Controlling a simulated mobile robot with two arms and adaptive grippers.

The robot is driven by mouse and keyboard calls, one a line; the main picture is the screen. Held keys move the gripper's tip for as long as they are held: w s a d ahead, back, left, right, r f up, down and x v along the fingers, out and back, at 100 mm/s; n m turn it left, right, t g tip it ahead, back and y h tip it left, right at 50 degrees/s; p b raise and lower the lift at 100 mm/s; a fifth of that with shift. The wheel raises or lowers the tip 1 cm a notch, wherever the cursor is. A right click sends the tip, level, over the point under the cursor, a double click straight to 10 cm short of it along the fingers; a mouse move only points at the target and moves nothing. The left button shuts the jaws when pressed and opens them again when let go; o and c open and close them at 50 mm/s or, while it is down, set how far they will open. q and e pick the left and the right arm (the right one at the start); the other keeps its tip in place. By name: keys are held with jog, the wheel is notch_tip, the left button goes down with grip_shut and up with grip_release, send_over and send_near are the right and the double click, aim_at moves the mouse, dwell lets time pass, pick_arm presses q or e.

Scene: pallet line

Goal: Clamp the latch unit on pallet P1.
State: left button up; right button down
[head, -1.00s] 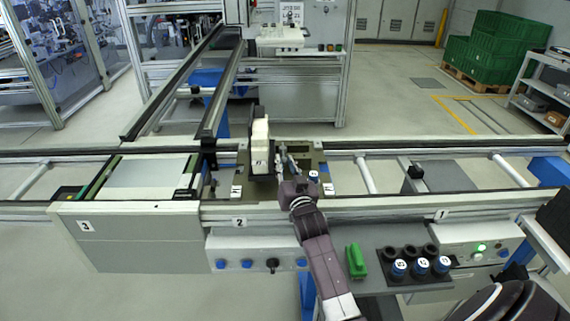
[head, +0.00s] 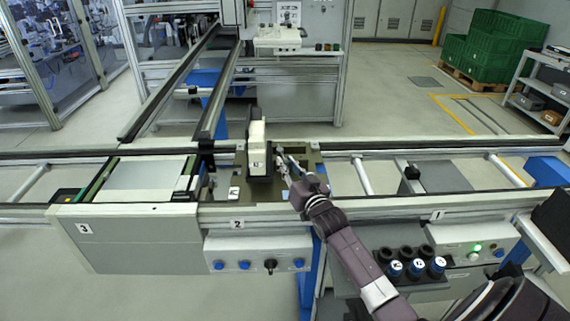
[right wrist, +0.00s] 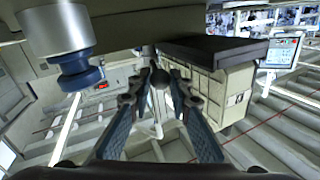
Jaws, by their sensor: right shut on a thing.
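The latch unit (head: 257,148), a cream block with a dark side, stands upright on the dark plate of pallet P1 (head: 307,157) on the line. A cream block with a dark top (right wrist: 222,88) shows right of my fingers in the right wrist view. My right gripper (head: 283,165) is at the unit's right side. In the right wrist view its fingers (right wrist: 160,82) close around a dark round knob (right wrist: 160,77), which looks like the end of a clamp lever. Most of the lever is hidden. My left gripper is not in view.
A control box with blue buttons (head: 257,253) hangs on the line's front. Several dark holders (head: 407,255), with blue-and-white caps before them, stand right of my right arm. A grey cylinder with a blue end (right wrist: 72,45) is close at upper left in the wrist view.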

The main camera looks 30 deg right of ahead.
jog(key=shift+s+d+r+n+y, duration=0.15)
jog(key=shift+d+n+y, duration=0.35)
jog(key=shift+y, duration=0.3)
jog(key=shift+a, duration=0.1)
jog(key=c, duration=1.8)
grip_release()
jog(key=shift+o, duration=0.2)
jog(key=s+a, duration=0.1)
jog(key=s, duration=1.1)
